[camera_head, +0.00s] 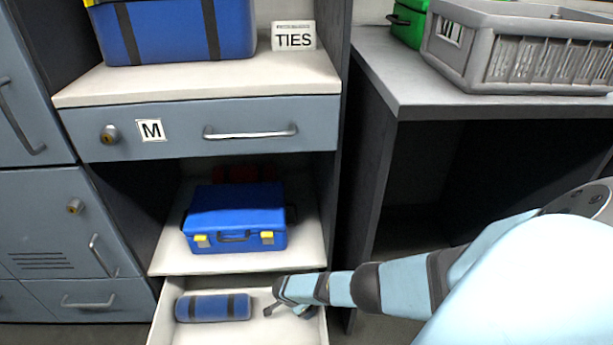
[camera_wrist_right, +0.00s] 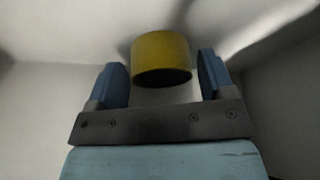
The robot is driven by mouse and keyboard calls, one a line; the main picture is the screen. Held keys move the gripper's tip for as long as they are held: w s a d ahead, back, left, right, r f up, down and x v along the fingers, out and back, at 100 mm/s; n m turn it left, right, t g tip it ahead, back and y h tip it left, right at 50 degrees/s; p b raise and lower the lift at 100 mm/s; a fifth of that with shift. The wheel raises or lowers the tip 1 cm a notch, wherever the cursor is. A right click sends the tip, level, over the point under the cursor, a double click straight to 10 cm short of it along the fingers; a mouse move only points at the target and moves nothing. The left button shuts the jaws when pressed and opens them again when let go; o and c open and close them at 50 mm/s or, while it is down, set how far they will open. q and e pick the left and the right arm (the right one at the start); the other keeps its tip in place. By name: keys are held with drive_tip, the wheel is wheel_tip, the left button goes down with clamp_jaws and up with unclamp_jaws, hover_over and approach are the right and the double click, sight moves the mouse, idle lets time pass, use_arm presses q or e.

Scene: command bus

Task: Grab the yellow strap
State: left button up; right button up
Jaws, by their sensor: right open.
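The yellow strap (camera_wrist_right: 162,57) shows in the right wrist view as a short, round yellow roll with a dark underside. It lies between and slightly beyond the two blue fingers of my right gripper (camera_wrist_right: 162,80). The fingers are open, with a visible gap on each side of the strap. In the head view my right gripper (camera_head: 287,309) reaches down into the open bottom drawer (camera_head: 160,325), at its right part. The strap cannot be made out there; the gripper and arm may hide it. My left gripper is not in view.
A blue roll with dark bands (camera_head: 213,308) lies in the drawer left of my gripper. A blue case with yellow latches (camera_head: 235,215) sits on the shelf above. A closed drawer marked M (camera_head: 250,113) is higher up. A grey crate (camera_head: 540,60) stands on the right-hand table.

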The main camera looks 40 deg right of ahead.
drive_tip(key=shift+d+f, duration=0.15)
drive_tip(key=shift+f, duration=0.25)
drive_tip(key=c, duration=0.7)
drive_tip(key=shift+r, duration=0.15)
drive_tip(key=shift+c, duration=0.2)
